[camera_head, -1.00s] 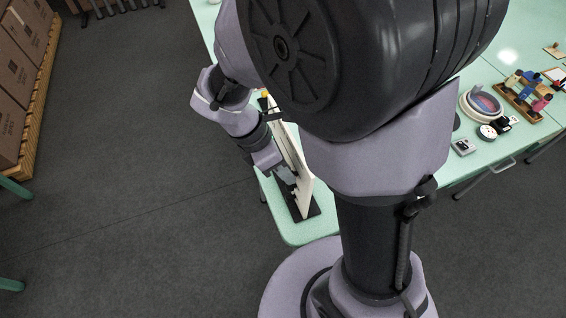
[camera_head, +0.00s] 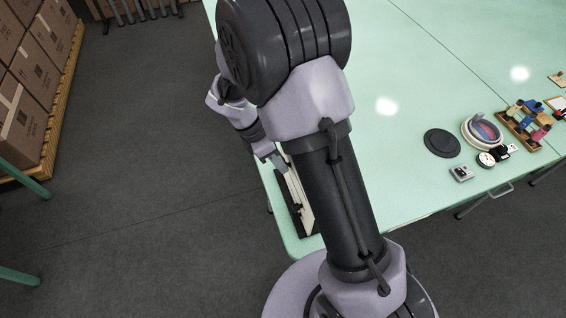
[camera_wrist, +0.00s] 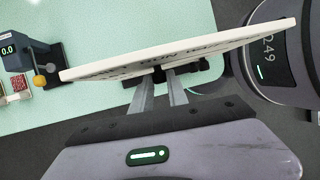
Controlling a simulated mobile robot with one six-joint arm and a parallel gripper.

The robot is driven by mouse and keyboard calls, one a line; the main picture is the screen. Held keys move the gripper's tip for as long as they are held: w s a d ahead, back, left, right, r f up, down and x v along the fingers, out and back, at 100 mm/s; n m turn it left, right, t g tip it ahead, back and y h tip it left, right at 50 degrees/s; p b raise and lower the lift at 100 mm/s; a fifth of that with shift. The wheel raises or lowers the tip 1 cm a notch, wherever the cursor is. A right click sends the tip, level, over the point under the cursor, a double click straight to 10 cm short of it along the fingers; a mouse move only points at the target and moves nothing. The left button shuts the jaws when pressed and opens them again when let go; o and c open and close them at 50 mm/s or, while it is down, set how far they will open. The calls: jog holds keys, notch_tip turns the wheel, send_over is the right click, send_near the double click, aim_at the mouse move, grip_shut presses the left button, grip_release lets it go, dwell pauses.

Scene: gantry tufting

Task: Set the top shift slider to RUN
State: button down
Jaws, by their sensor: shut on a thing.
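A white panel (camera_head: 296,196) stands upright on a dark base near the table's left edge, partly hidden by my arm. In the wrist view the panel (camera_wrist: 190,50) is seen almost edge-on, with dark lettering that is steeply foreshortened. "RUN" seems to be part of it. My gripper (camera_wrist: 164,78) reaches to the panel's face, and its two fingers are close together on a small dark part, which appears to be the slider (camera_wrist: 158,75). The slider's exact position against the labels cannot be read. In the head view my gripper (camera_head: 281,163) is at the panel's upper left side.
A blue device reading 0.0 (camera_wrist: 14,52) and an orange knob (camera_wrist: 39,81) are at the wrist view's left. On the table are a black disc (camera_head: 441,143), a round bowl-like thing (camera_head: 481,132) and a rack of coloured pieces (camera_head: 522,125). Boxes (camera_head: 30,120) are stacked at left.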

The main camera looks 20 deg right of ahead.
jog(key=shift+w+r, duration=0.1)
jog(key=shift+w, duration=0.1)
jog(key=c, duration=1.3)
grip_release()
jog(key=shift+w, duration=0.1)
jog(key=p+v, duration=0.6)
jog(key=v, duration=1.1)
jog(key=shift+a+r, duration=0.1)
jog(key=shift+r, duration=0.1)
